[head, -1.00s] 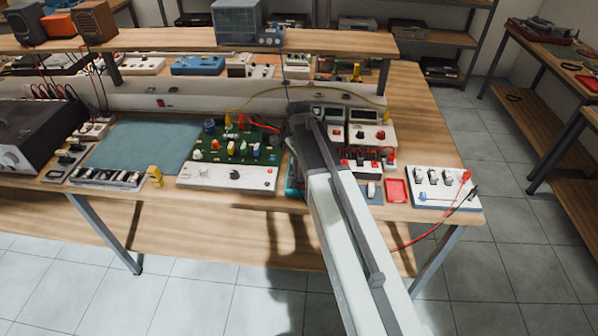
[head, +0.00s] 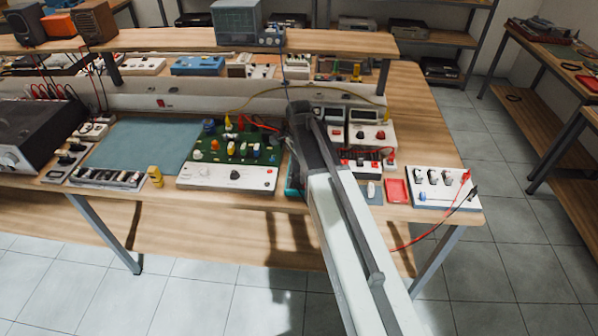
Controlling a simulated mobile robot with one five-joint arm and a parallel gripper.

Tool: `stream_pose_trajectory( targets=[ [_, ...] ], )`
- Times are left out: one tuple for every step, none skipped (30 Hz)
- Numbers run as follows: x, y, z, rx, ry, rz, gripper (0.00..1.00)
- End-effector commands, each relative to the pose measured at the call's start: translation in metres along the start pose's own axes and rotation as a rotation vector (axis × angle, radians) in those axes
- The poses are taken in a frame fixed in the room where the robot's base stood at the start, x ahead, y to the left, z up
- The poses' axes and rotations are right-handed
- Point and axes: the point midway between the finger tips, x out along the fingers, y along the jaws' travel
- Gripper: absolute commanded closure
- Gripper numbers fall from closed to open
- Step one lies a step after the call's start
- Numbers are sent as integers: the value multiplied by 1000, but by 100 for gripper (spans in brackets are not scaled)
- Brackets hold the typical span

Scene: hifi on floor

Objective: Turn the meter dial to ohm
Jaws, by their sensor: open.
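My arm reaches from the bottom of the head view up over the workbench. My gripper (head: 300,122) is at its far end, dark grey, above the bench just right of the green circuit board. It is open, and I see nothing held; its fingertips are mostly hidden. A teal-edged thing (head: 292,187) shows only as a sliver at the left side of my arm, by the bench's front edge. It may be the meter, but my arm covers most of it. No meter dial or ohm mark can be read here.
A green board (head: 236,150) with a white knobbed panel (head: 228,178) lies left of my arm. Right of it are a red tray (head: 397,190), a white switch box (head: 440,188) and loose leads. A blue-green mat (head: 145,143) is clear. A raised shelf (head: 200,40) runs behind.

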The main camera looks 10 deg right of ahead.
Motion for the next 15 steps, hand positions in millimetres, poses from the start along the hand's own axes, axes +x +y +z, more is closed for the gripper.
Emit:
stream_pose_trajectory(
  targets=[
    [-5, 0, 0, 0, 0, 0, 54],
    [-8, 0, 0, 0, 0, 0, 54],
    [-13, 0, 0, 0, 0, 0, 54],
    [-17, 0, 0, 0, 0, 0, 54],
    [-22, 0, 0, 0, 0, 0, 54],
    [-29, 0, 0, 0, 0, 0, 54],
    [-35, 0, 0, 0, 0, 0, 54],
    [-41, 0, 0, 0, 0, 0, 54],
    [-49, 0, 0, 0, 0, 0, 54],
    [-55, 0, 0, 0, 0, 0, 54],
    [-60, 0, 0, 0, 0, 0, 54],
    [-67, 0, 0, 0, 0, 0, 54],
    [-72, 0, 0, 0, 0, 0, 54],
    [-75, 0, 0, 0, 0, 0, 54],
    [-78, 0, 0, 1, 0, 0, 54]
  ],
)
